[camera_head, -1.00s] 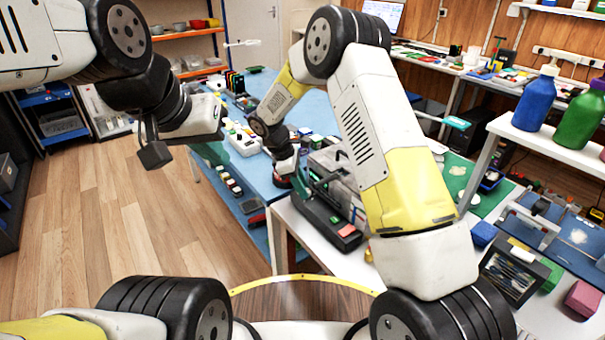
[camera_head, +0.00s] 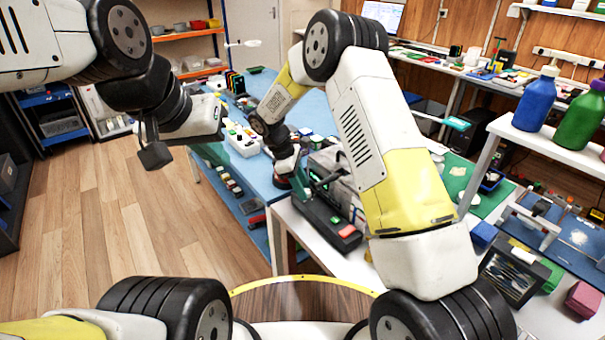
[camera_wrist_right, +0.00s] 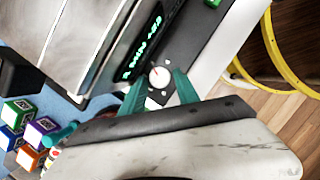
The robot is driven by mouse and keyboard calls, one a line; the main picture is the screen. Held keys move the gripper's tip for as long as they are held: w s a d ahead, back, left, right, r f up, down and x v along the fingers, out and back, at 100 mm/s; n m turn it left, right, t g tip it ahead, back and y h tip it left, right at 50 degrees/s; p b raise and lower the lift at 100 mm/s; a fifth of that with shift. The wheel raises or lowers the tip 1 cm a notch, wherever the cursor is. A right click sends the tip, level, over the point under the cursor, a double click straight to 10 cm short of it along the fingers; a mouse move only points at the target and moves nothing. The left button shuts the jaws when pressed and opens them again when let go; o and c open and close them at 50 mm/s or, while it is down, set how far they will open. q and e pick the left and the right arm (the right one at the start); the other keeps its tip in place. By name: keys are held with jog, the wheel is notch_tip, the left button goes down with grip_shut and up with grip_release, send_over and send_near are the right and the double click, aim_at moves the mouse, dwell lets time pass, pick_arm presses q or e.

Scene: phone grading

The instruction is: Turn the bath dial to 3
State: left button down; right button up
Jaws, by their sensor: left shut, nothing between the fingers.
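The bath is a grey metal box (camera_head: 345,190) with a black front panel (camera_head: 318,216), on the white table's corner in the head view. In the right wrist view its panel shows a green lit display (camera_wrist_right: 143,48), too slanted to read surely, and a small white round dial (camera_wrist_right: 160,77) with a red mark. My right gripper (camera_wrist_right: 161,84) has its teal fingers on either side of the dial, with apparent narrow gaps; contact is not clear. It reaches the panel in the head view.
Small coloured boxes (camera_wrist_right: 35,130) lie beside the bath in the right wrist view. The blue table (camera_head: 262,187) holds several items. Blue and green bottles (camera_head: 536,98) stand on a white shelf at right. The wooden floor at left is clear.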

aim_at(294, 195)
jog(key=v, duration=0.6)
jog(key=shift+a+r, duration=0.15)
jog(key=shift+r, duration=0.2)
jog(key=shift+a+r, duration=0.2)
jog(key=shift+r, duration=0.3)
